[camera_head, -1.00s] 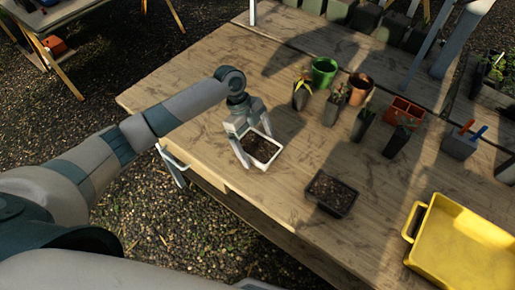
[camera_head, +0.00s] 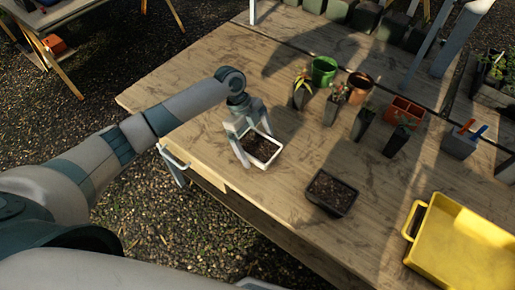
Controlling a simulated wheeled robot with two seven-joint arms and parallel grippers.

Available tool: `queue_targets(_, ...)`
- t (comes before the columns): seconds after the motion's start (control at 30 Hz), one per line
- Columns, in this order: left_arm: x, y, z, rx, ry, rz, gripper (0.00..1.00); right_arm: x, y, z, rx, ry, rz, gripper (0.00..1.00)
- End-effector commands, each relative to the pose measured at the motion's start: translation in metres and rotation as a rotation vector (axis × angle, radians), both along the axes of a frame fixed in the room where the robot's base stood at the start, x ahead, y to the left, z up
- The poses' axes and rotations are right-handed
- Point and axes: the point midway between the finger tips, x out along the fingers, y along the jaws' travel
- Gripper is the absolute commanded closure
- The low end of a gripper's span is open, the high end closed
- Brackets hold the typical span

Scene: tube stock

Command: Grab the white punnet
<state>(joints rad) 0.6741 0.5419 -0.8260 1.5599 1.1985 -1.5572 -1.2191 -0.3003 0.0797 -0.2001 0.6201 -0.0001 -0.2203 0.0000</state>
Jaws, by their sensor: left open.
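The white punnet (camera_head: 264,165), a small rectangular tray filled with dark soil, stands on the wooden table near its front left edge. My left gripper (camera_head: 256,148) is open and lowered at the punnet. One finger stands at the punnet's left side and the other is by its far rim. Whether the fingers touch the punnet cannot be told. My right gripper is not in view.
A black tray of soil (camera_head: 331,193) stands to the right of the punnet. A yellow tub (camera_head: 464,245) is at the lower right. Green (camera_head: 324,70) and brown (camera_head: 360,85) pots and several dark plant pots stand behind. Bare tabletop surrounds the punnet.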

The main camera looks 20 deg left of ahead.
Motion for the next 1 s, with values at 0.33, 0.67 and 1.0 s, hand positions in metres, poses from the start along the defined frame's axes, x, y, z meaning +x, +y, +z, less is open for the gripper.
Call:
queue_targets(0.33,0.000,0.000,0.000,0.000,0.000,0.000,0.41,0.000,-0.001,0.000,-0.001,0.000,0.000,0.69)
queue_targets(0.67,0.000,0.000,0.001,-0.001,-0.001,0.000,0.59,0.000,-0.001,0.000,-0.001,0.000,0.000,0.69)
queue_targets(1.0,0.001,0.000,0.022,-0.001,-0.004,-0.002,0.59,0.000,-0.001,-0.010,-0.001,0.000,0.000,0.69)
